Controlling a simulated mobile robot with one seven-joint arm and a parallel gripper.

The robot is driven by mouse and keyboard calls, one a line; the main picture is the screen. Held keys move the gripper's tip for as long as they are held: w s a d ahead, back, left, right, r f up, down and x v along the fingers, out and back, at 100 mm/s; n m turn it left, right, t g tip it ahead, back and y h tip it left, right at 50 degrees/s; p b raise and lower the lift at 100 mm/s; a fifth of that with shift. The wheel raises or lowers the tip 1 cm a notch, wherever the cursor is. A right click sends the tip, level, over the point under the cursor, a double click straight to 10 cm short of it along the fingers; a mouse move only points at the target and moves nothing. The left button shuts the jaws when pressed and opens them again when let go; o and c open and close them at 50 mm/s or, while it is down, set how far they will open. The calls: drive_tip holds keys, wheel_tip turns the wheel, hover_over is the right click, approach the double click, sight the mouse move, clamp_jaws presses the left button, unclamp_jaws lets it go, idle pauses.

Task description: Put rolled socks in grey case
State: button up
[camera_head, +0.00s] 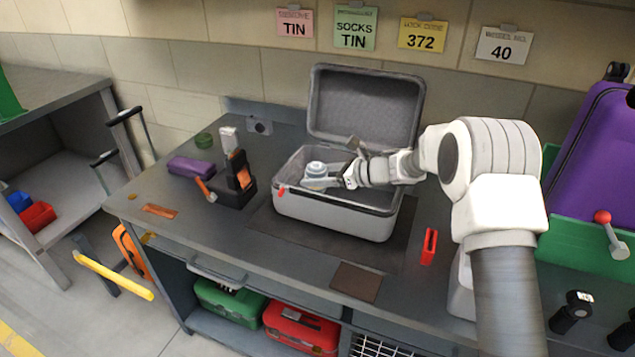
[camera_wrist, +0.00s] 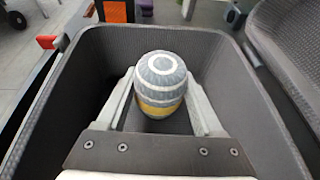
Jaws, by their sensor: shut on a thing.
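The grey case (camera_head: 333,216) stands open on the workbench, its lid (camera_head: 364,107) raised at the back. The rolled socks (camera_head: 315,172) are a grey and white striped roll with a yellow band, seen better in the wrist view (camera_wrist: 161,80). My gripper (camera_head: 328,176) is shut on the rolled socks, with one finger on each side. It holds them over the left part of the case's opening. In the wrist view the case's dark inner walls (camera_wrist: 225,70) surround the socks and my fingers. Whether the socks touch the case floor I cannot tell.
A purple pouch (camera_head: 191,167) and a black holder with orange parts (camera_head: 236,184) stand left of the case. A red item (camera_head: 429,246) lies to its right. A brown patch (camera_head: 356,282) is at the bench's front. A purple suitcase (camera_head: 598,150) stands far right.

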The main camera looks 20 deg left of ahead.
drive_tip(key=shift+f, duration=0.7)
drive_tip(key=shift+f, duration=0.15)
drive_tip(key=o, duration=1.4)
drive_tip(key=shift+c, duration=0.2)
drive_tip(key=shift+r, duration=0.25)
drive_tip(key=v, duration=0.7)
drive_tip(key=shift+d+r+p, duration=0.1)
drive_tip(key=shift+d+p, duration=0.15)
drive_tip(key=shift+p, duration=0.05)
